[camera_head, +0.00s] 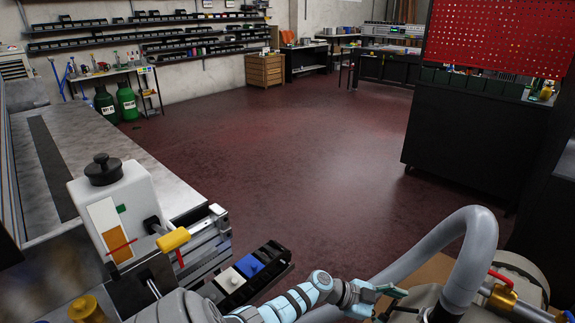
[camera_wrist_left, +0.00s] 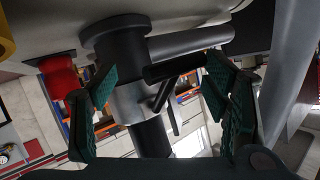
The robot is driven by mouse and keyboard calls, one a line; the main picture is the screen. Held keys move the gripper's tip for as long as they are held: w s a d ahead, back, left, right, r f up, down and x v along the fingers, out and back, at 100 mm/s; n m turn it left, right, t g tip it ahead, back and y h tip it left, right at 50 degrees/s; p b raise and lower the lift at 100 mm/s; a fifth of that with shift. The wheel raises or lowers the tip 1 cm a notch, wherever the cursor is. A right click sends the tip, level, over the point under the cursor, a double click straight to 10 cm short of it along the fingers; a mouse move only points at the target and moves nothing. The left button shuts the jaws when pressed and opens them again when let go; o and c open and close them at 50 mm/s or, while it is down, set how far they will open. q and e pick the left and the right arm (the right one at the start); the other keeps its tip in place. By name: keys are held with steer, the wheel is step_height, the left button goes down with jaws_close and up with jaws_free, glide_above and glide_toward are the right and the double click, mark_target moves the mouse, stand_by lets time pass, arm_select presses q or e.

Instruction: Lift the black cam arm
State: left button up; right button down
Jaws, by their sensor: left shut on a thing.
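The black cam arm (camera_wrist_left: 176,70) shows in the left wrist view as a short dark bar beside a dark upright post (camera_wrist_left: 150,138) with a grey middle. The two green-padded fingers of my left gripper (camera_wrist_left: 158,82) stand on either side of it, and the gripper is shut on it. The right finger is at the bar's end; the exact contact on the left side is not clear. In the head view my left gripper (camera_head: 386,291) is at the bottom, close to a grey metal vessel, and the cam arm cannot be made out there. My right gripper is not in view.
A thick grey hose (camera_head: 478,245) curves close to the right of my gripper. A white container with a black cap (camera_head: 128,205) stands at the left beside a metal-topped bench (camera_head: 110,150). The red floor beyond is clear.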

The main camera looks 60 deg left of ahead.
arm_select(q)
steer(key=p+v, duration=0.3)
steer(key=v, duration=0.9)
steer(key=s+a+f+n+g+y+p, duration=0.1)
steer(key=s+f+n+y, duration=0.3)
steer(key=s+f, duration=0.4)
steer(key=s+a+f+n+g+y+p, duration=0.1)
steer(key=s+f+n+y, duration=0.4)
steer(key=f, duration=0.7)
steer(key=s+a+y+p, duration=0.1)
steer(key=s, duration=0.1)
steer(key=shift+s+a, duration=0.15)
steer(key=shift+s, duration=0.2)
steer(key=shift+f, duration=0.15)
steer(key=shift+c, duration=0.6)
